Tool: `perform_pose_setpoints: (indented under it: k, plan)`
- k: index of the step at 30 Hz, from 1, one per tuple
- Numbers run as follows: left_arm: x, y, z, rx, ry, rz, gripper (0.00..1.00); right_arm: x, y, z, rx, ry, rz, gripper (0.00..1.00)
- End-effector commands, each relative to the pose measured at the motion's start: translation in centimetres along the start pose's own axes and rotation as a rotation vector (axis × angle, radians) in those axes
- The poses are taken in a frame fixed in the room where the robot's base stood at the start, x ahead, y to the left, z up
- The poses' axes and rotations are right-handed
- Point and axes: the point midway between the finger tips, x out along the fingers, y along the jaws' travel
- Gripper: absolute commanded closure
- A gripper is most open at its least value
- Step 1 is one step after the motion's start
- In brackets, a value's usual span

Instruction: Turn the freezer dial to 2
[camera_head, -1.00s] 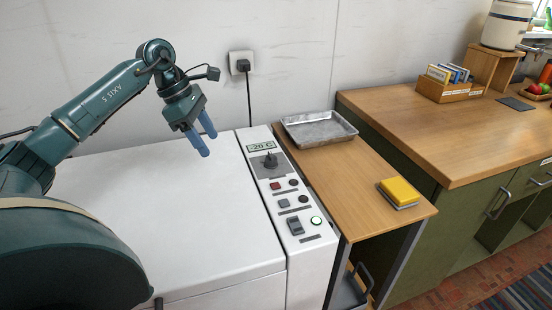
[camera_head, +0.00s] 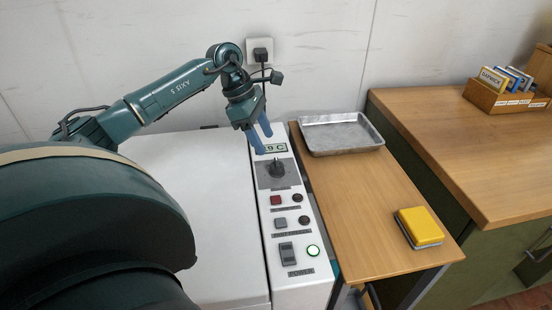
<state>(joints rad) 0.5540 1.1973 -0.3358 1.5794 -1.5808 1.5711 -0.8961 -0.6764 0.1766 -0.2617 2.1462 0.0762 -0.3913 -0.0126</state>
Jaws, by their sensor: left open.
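The freezer dial (camera_head: 276,169) is a dark knob on a grey plate near the far end of the white control panel (camera_head: 302,270). Its pointer setting is too small to read. The white freezer lid (camera_head: 210,215) lies left of the panel. My right gripper is not in view.
Below the dial are a red button (camera_head: 276,200), black knobs, a power switch (camera_head: 287,253) and a lit green light (camera_head: 313,250). A metal tray (camera_head: 340,134) and a yellow sponge (camera_head: 420,227) lie on the wooden side table (camera_head: 365,210). The wall with a socket (camera_head: 260,48) stands behind.

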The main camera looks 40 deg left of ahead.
Motion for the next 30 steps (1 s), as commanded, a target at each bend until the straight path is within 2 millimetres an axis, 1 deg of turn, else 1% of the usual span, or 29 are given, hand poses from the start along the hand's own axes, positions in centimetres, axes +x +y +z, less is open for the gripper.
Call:
perform_pose_setpoints:
  k: [1, 6, 9, 12, 17, 24, 26, 30]
  plan:
    - [1.2, -0.1, 0.1, 0.000, -0.001, -0.005, 0.45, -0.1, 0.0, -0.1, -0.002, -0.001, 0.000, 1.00]
    - [4.6, -0.1, 0.1, 0.000, -0.002, -0.003, 0.45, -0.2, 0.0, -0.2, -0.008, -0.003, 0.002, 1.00]
    - [6.0, -0.1, 0.1, 0.000, -0.002, -0.002, 0.45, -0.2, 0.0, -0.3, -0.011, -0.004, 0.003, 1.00]
    - [7.1, 0.0, 0.1, 0.000, -0.001, -0.001, 0.45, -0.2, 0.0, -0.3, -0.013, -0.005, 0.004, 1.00]
    - [7.9, 0.0, 0.0, 0.001, 0.000, 0.000, 0.45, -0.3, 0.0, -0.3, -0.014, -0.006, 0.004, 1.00]
    - [7.9, 0.0, 0.0, 0.001, 0.000, 0.001, 0.45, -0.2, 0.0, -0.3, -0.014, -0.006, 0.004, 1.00]
    - [7.9, 0.0, 0.0, 0.001, 0.000, 0.001, 0.49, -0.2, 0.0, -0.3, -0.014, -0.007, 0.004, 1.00]
    - [7.9, 0.0, 0.0, 0.001, 0.000, 0.001, 0.61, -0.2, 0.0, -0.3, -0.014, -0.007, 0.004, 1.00]
